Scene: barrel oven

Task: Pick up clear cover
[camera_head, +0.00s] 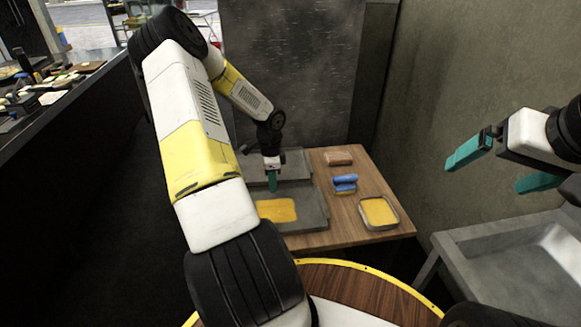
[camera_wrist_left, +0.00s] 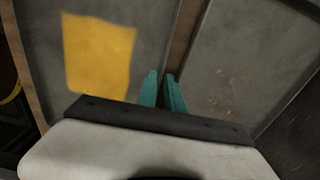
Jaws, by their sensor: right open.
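I cannot make out a clear cover for certain in either view. A shallow rectangular container (camera_head: 379,212) with a pale rim and yellow contents sits at the right front of the wooden table; I cannot tell whether a cover lies on it. My left gripper (camera_head: 272,183) points down over the grey trays, left of this container. In the left wrist view its teal fingertips (camera_wrist_left: 161,76) are close together with a narrow gap, and nothing clearly shows between them. My right gripper (camera_head: 502,167) is open and empty in the air at the right, near the wall.
A yellow sheet (camera_head: 276,210) lies on the front grey tray (camera_head: 314,212); another tray (camera_head: 293,165) lies behind. Blue rolled items (camera_head: 345,183) and a brown block (camera_head: 338,158) are on the wooden table (camera_head: 330,240). A grey metal sink or counter (camera_head: 480,260) stands at right.

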